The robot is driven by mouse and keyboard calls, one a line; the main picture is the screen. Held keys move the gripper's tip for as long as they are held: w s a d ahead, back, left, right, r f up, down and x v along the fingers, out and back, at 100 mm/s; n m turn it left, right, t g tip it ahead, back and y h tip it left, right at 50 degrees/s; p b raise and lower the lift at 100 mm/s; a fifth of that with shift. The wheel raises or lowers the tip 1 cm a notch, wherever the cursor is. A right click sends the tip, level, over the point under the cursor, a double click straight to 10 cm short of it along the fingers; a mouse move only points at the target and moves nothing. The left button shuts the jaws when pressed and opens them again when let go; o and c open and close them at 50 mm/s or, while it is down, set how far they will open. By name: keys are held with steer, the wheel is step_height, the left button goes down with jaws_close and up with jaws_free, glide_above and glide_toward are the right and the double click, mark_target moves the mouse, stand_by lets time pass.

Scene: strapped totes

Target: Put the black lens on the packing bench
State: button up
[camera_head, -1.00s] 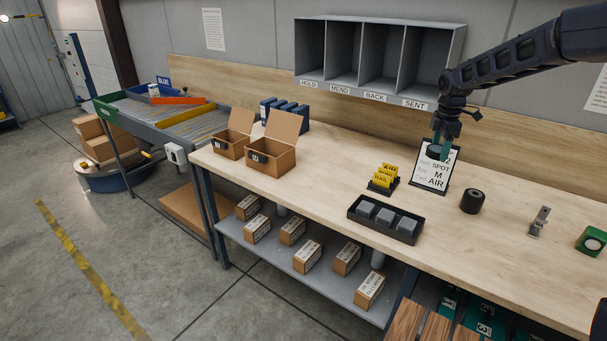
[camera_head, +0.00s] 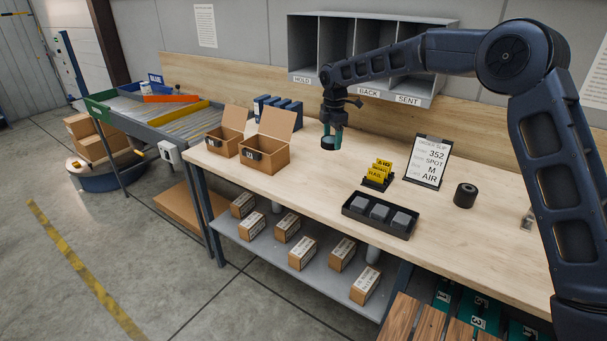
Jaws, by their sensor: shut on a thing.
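My gripper (camera_head: 333,137) is shut on the black lens (camera_head: 328,143), a small dark cylinder. It holds the lens above the packing bench (camera_head: 330,178), over the bare wood to the right of the two open cardboard boxes. The lens looks clear of the bench top, but the exact gap is hard to judge. My arm hides part of the grey pigeonhole shelf behind it.
Open boxes (camera_head: 264,154) stand at the left, with blue binders (camera_head: 279,108) behind. A black tray (camera_head: 379,215) of grey blocks, yellow cards (camera_head: 379,173), an order slip (camera_head: 428,160) and a black roll (camera_head: 465,195) stand to the right. The grey shelf (camera_head: 450,48) hangs above.

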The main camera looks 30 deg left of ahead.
mark_target(329, 192)
step_height(329, 192, down, 20)
steer(key=shift+r, duration=0.2)
stand_by(0.4)
steer(key=shift+f, duration=0.1)
steer(key=o, duration=1.1)
steer(key=shift+o, duration=0.2)
step_height(329, 192, up, 12)
